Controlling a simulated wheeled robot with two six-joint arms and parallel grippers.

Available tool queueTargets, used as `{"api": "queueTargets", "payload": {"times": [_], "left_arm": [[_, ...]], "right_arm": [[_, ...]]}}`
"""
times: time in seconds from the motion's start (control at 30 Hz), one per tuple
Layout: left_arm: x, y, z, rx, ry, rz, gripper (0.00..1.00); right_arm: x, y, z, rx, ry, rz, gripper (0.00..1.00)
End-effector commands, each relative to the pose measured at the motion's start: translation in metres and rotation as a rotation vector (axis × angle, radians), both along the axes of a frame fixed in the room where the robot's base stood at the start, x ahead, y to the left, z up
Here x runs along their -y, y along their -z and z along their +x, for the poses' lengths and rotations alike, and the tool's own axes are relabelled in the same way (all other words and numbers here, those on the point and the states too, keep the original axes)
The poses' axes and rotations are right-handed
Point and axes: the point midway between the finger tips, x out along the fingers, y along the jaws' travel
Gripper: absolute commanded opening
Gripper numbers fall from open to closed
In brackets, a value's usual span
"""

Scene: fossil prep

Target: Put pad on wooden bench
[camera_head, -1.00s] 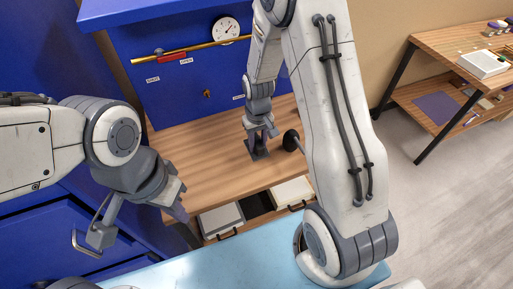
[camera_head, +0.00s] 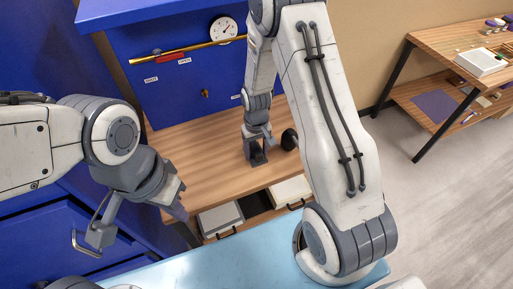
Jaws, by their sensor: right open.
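A wooden bench (camera_head: 200,160) stands in front of a blue cabinet, with open drawers below its top. A flat purple sheet, possibly the pad (camera_head: 436,106), lies on the lower shelf of another wooden table at the right; I cannot tell for sure that it is the pad. My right gripper (camera_head: 257,158) points down, open, low over or at the bench top, with no pad visible in it. My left gripper (camera_head: 140,222) is open and empty, in front of the bench's left end. My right arm hides part of the bench's right side.
The blue cabinet (camera_head: 140,85) carries a brass rod and a round gauge (camera_head: 223,29). A dark round knob (camera_head: 289,139) is beside my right arm. The right-hand table (camera_head: 440,42) holds a white box (camera_head: 482,62). A light blue surface (camera_head: 225,262) lies in front.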

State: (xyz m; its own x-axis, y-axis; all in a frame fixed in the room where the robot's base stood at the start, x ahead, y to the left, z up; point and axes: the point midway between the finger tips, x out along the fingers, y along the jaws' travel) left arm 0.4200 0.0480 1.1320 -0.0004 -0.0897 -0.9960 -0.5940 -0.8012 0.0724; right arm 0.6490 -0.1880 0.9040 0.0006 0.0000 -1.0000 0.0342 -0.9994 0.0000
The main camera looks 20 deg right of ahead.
Motion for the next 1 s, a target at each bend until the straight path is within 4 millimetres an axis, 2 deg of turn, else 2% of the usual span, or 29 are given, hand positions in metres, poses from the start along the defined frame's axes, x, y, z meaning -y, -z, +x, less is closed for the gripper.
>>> {"api": "queueTargets", "payload": {"times": [0.07,0.17,0.6,0.8,0.87,0.97,1.0], "left_arm": [[0.000,-0.004,0.000,0.000,0.000,0.000,0.00],[0.000,0.001,0.000,0.000,0.000,0.000,0.00],[0.000,0.016,0.000,0.000,0.001,0.000,0.00],[0.000,0.017,0.000,0.000,0.001,0.000,0.00],[0.000,0.017,0.000,0.000,0.001,0.000,0.00],[0.000,0.017,0.000,0.000,0.001,0.000,0.00],[0.000,0.017,0.000,0.000,0.001,0.000,0.00]], "right_arm": [[0.000,-0.005,0.000,0.000,0.000,0.000,0.64],[0.000,-0.013,0.001,0.004,0.000,0.000,0.64],[0.000,-0.100,0.001,0.004,0.000,0.000,0.64],[-0.002,-0.121,-0.001,0.003,-0.005,0.000,0.64],[-0.011,-0.129,-0.006,0.005,-0.025,0.002,0.64],[-0.045,-0.151,-0.028,0.015,-0.106,0.011,0.64],[-0.063,-0.161,-0.044,0.019,-0.154,0.017,0.64]]}}
